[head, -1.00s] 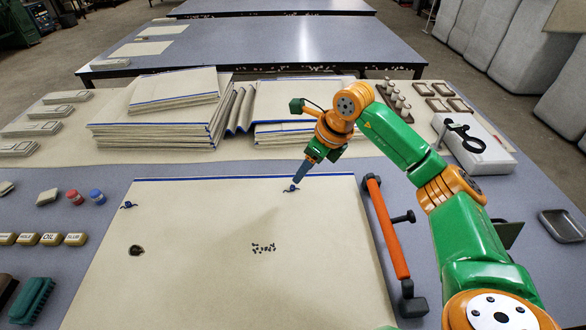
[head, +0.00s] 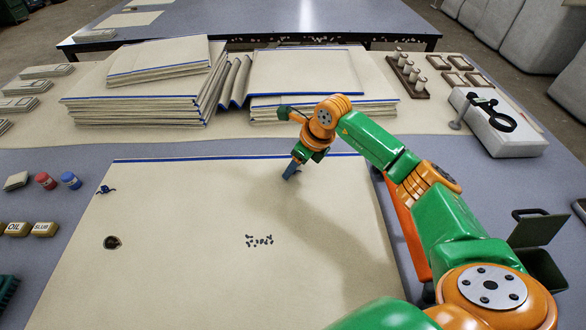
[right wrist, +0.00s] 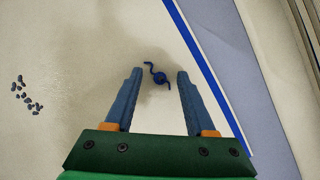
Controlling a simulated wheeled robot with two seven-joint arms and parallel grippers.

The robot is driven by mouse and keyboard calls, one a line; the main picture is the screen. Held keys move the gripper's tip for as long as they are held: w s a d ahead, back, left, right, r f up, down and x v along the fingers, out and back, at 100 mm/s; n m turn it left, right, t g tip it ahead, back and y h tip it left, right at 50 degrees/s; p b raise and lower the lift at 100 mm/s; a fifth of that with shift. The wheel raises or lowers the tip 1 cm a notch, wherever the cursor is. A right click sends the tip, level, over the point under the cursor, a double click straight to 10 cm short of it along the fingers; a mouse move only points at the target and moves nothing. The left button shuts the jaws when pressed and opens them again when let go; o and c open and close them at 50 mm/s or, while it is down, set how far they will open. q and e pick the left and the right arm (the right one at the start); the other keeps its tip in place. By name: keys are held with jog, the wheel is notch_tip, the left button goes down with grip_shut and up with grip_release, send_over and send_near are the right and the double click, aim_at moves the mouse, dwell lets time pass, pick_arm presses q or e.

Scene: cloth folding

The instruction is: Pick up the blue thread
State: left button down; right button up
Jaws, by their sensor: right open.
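A small blue thread with a knotted middle and curly ends shows in the right wrist view (right wrist: 159,77). It lies on the beige cloth (head: 190,200), near the cloth's blue-edged far border. My right gripper (right wrist: 154,72) is open, with its two blue-grey fingertips to either side of the thread and nothing held. In the head view my right gripper (head: 289,174) points down near the far border and hides this thread. A second blue thread (head: 106,190) lies near the cloth's far left corner. My left gripper is out of view.
A dark round spot (head: 112,242) and a cluster of dark specks (head: 259,240) mark the cloth. Folded cloth stacks (head: 150,90) stand behind. An orange bar (head: 408,235) lies right of the cloth, partly behind my arm. Red and blue spools (head: 70,180) stand left.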

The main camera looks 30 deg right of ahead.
grip_shut()
notch_tip(320, 180, up, 3)
jog(key=shift+f, duration=0.2)
jog(key=s+d+r+p, duration=0.1)
jog(key=s+r+p, duration=0.1)
jog(key=s+r, duration=1.2)
jog(key=shift+r, duration=0.75)
